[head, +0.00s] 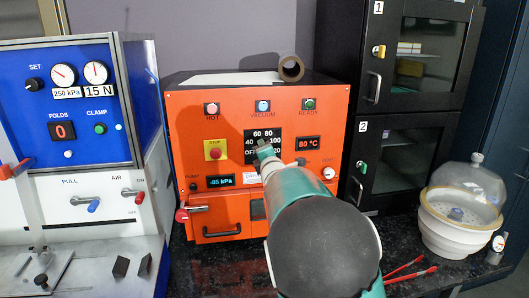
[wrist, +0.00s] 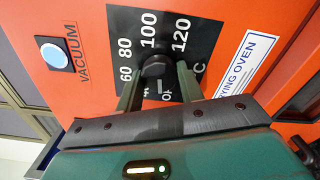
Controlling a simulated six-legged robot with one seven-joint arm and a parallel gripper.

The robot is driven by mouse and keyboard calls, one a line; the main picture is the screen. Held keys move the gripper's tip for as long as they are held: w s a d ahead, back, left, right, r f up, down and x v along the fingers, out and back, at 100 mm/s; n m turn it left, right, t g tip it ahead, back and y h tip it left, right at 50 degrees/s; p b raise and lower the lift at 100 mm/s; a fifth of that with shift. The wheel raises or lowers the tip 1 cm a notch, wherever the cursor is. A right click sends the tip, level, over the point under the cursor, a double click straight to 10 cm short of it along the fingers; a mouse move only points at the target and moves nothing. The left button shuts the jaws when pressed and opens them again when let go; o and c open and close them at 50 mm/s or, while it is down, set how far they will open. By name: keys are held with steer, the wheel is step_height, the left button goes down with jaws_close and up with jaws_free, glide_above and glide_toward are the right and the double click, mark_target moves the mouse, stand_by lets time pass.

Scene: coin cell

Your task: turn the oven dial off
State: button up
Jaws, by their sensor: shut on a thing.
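The oven (head: 185,115) is an orange box in the middle of the head view. Its temperature dial (wrist: 155,65) is a dark round knob on a black panel (head: 249,133) marked OFF, 40, 60, 80, 100 and 120. My gripper (wrist: 158,84) is shut on the dial, with one finger on each side of it. In the head view my gripper (head: 264,150) reaches the panel, and my arm hides its lower part. Which mark the dial points to I cannot tell. The display (head: 308,143) reads 80 °C.
A yellow stop button panel (head: 215,150) is left of the dial. A tape roll (head: 290,68) lies on the oven. A blue and white machine (head: 75,100) stands left, black cabinets (head: 405,140) right. A domed white vessel (head: 455,225) and red tweezers (head: 410,274) are on the dark counter.

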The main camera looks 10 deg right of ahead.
steer(key=shift+n, duration=1.2)
steer(key=o, duration=1)
steer(key=shift+s, duration=0.15)
steer(key=s, duration=1.3)
steer(key=shift+s, duration=0.25)
